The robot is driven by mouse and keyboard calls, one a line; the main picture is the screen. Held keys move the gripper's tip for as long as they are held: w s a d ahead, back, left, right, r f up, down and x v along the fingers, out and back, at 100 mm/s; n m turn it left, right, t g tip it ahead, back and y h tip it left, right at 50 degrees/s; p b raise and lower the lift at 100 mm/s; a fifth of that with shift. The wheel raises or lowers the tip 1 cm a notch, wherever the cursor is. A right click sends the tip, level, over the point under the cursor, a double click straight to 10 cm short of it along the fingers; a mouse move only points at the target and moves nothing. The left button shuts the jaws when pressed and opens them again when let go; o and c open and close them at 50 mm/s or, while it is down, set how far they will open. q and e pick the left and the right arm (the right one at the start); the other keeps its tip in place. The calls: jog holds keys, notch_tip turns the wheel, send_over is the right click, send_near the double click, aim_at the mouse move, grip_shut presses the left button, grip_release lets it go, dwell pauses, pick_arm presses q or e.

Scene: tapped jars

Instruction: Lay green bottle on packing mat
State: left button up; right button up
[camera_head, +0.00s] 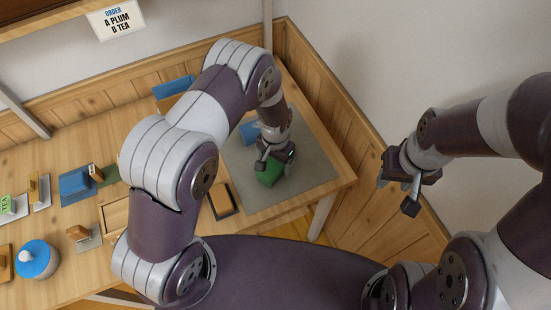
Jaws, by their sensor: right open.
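The green bottle (268,177) is at the grey packing mat (306,179), at the right end of the table. Only part of it shows below my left gripper (275,161), which hides its upper part. My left gripper points down with its fingers close around or just above the bottle. I cannot tell if they grip it, or if the bottle touches the mat. My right gripper (398,191) is open and empty, off to the right of the table.
A blue item (249,132) lies at the mat's back left. A dark-framed wooden tray (222,201) is left of the mat. A blue-lidded jar (37,260) and several small stands are at the left. An order sign (116,19) reads "A PLUM B TEA". Wooden panelling (323,112) borders the table.

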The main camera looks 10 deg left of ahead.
pick_arm(q)
jog(key=shift+w, duration=0.1)
jog(key=shift+r, duration=0.35)
notch_tip(320, 180, up, 12)
jog(key=b, duration=0.2)
